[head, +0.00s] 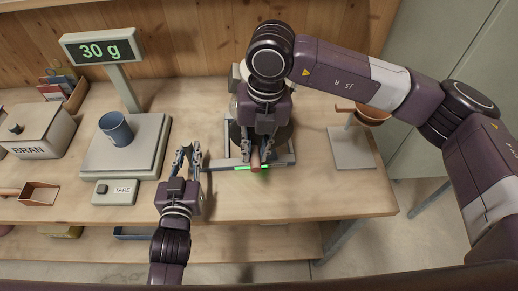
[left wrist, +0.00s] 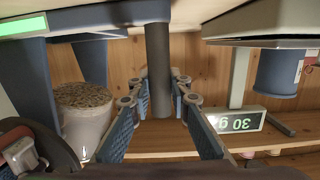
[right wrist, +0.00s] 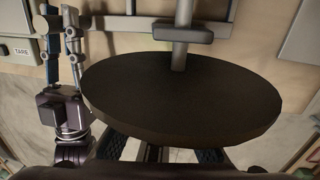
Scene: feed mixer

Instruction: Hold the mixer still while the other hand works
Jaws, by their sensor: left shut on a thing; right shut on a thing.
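The mixer (head: 218,162) stands on the wooden table, with a grey frame and a green strip on its front edge. My left gripper (head: 187,150) is at its left side. In the left wrist view its fingers (left wrist: 160,100) close around an upright dark grey bar (left wrist: 159,65) of the mixer. My right gripper (head: 257,147) is above the mixer, its fingers around a short reddish-brown grip (head: 255,158). In the right wrist view a dark round disc (right wrist: 180,95) covers the middle and hides what the fingers hold. My right arm hides much of the mixer in the head view.
A scale (head: 150,130) with a 30 g display (head: 100,50) bears a blue cup (head: 116,129). A BRAN box (head: 38,130) and a TARE button box (head: 115,192) stand left. A stand with a brown bowl (head: 372,112) is right. The table's front right is clear.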

